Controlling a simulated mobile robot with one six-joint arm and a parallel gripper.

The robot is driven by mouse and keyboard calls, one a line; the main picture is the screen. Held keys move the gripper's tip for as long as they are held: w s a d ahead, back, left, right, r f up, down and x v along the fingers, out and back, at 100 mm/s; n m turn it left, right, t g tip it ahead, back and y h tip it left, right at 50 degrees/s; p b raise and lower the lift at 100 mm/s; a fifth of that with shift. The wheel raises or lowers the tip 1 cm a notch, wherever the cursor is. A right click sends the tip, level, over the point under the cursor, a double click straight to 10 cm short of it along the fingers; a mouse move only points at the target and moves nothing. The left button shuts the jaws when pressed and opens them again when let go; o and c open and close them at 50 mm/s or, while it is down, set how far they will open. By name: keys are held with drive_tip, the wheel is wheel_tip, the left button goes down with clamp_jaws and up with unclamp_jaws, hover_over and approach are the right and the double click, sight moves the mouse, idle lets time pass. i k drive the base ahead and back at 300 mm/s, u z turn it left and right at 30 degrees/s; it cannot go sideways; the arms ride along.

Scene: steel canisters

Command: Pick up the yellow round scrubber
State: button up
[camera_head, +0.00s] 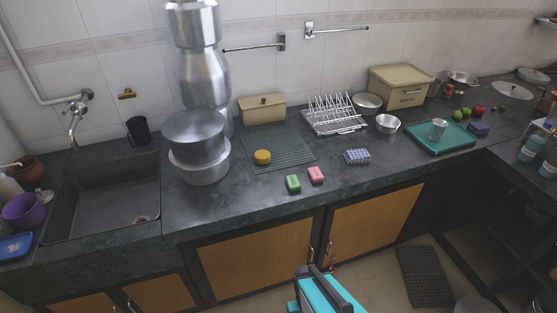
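The yellow round scrubber (262,157) lies on the left part of the dark green ribbed mat (290,149) on the counter. It is fully visible, with nothing on top of it. The teal and dark end of my arm, with my gripper (311,271), shows at the bottom middle of the view. It is in front of the cabinet doors, well apart from the scrubber. The view does not show clearly whether its fingers are open or shut.
Stacked steel canisters and pots (203,160) stand close left of the mat. A green sponge (293,184) and a pink sponge (316,175) lie in front of it. The sink (103,200) is far left.

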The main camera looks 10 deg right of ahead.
sight(262, 158)
drive_tip(key=k, duration=0.55)
drive_tip(key=u, duration=0.25)
drive_tip(key=i, duration=0.9)
drive_tip(key=u, duration=0.65)
